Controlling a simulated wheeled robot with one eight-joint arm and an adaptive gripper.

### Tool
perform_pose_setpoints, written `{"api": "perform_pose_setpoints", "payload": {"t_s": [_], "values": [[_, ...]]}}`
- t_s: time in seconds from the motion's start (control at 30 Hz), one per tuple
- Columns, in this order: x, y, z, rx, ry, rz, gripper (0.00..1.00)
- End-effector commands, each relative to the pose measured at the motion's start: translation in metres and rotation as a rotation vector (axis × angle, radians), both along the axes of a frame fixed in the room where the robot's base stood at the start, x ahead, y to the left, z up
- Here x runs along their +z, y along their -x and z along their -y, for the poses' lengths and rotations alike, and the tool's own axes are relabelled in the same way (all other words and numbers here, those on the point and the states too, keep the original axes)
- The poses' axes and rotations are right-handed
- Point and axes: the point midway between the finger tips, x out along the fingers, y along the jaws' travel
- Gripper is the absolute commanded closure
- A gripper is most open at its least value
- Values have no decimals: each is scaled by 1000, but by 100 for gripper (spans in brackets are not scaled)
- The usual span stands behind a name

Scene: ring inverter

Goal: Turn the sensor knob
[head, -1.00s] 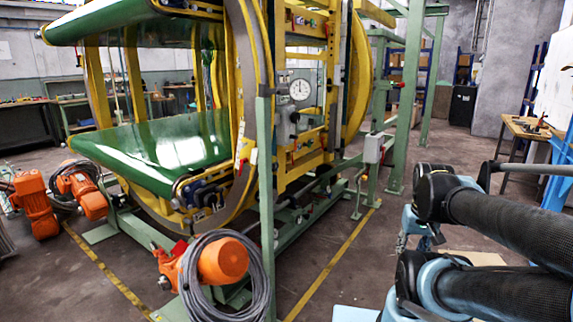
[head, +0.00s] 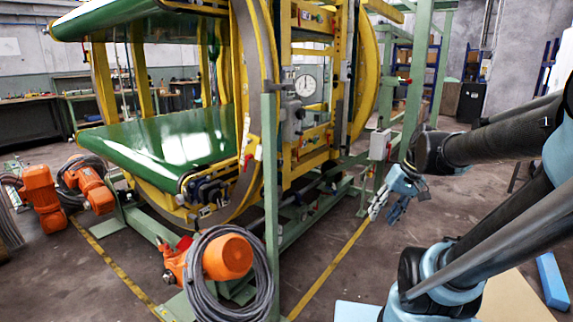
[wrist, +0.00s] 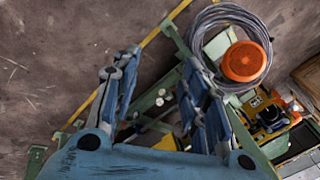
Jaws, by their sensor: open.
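My gripper (head: 385,208) hangs low at the end of my arm in the head view, in front of the machine's right side. In the wrist view my gripper (wrist: 162,60) has its two blue fingers spread apart, with nothing between them. A round white gauge (head: 305,85) is on the yellow ring machine (head: 256,130), with a grey fitting (head: 291,114) below it. I cannot pick out the sensor knob for certain; it may be too small or hidden. My gripper is lower than the gauge and to its right in the picture.
A grey box (head: 380,145) on a green post stands close behind my gripper. An orange motor (head: 228,257) with coiled grey cable (head: 205,290) sits at the front; the motor also shows in the wrist view (wrist: 246,62). Concrete floor (head: 345,290) is open beside the yellow line.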

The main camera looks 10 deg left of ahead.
Motion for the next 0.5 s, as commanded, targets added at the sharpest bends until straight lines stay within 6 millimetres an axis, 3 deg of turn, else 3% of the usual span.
{"api": "perform_pose_setpoints", "payload": {"t_s": [0.5], "values": [[59, -110, -94, 248, -377, 6, 59]]}}
